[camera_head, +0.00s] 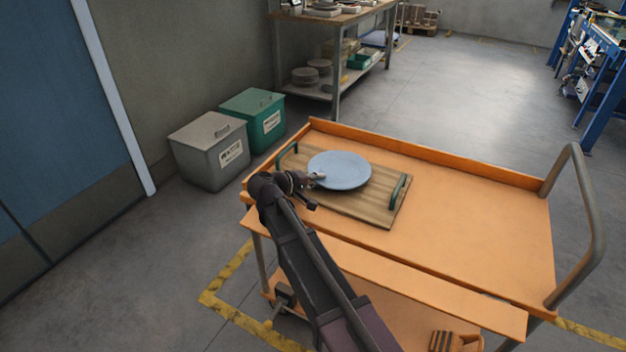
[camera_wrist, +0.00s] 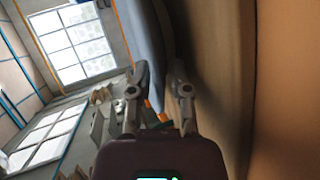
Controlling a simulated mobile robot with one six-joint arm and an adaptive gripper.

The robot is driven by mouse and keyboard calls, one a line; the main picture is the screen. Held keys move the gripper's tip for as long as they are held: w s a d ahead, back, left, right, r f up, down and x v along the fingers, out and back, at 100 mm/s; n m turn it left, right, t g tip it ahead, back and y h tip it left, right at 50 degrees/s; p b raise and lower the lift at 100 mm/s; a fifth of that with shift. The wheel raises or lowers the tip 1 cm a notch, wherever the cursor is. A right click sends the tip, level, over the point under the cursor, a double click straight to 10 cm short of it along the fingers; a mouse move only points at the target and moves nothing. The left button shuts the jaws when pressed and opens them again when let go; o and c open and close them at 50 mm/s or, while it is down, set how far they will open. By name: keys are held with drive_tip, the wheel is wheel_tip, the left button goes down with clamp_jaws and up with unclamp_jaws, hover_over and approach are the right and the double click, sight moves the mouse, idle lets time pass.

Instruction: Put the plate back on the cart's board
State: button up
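The light blue round plate (camera_head: 340,169) lies roughly level over the wooden board (camera_head: 378,208) on the orange cart (camera_head: 465,230). Whether its underside touches the board is hard to tell. My gripper (camera_head: 316,177) is at the plate's left rim. In the wrist view, the fingers (camera_wrist: 160,72) stand apart with a visible gap, and the blue plate (camera_wrist: 143,25) passes between and beyond them. The board (camera_wrist: 215,60) fills the area right of the fingers, close to the right finger. No firm contact on the rim shows.
The board has dark green handles (camera_head: 397,193) at its ends. The cart has a raised rim and a grey push handle (camera_head: 590,230) at right. Its top right of the board is clear. Grey (camera_head: 210,150) and green (camera_head: 254,118) bins stand beyond the cart's left end.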

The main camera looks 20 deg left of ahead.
drive_tip(key=shift+r, duration=0.1)
idle(0.3)
drive_tip(key=shift+p+v, duration=0.4)
drive_tip(key=shift+v, duration=0.35)
drive_tip(key=p+v, duration=0.3)
drive_tip(key=v, duration=0.7)
drive_tip(key=shift+s+a+p, duration=0.1)
drive_tip(key=shift+s+p, duration=0.1)
drive_tip(key=shift+p, duration=0.1)
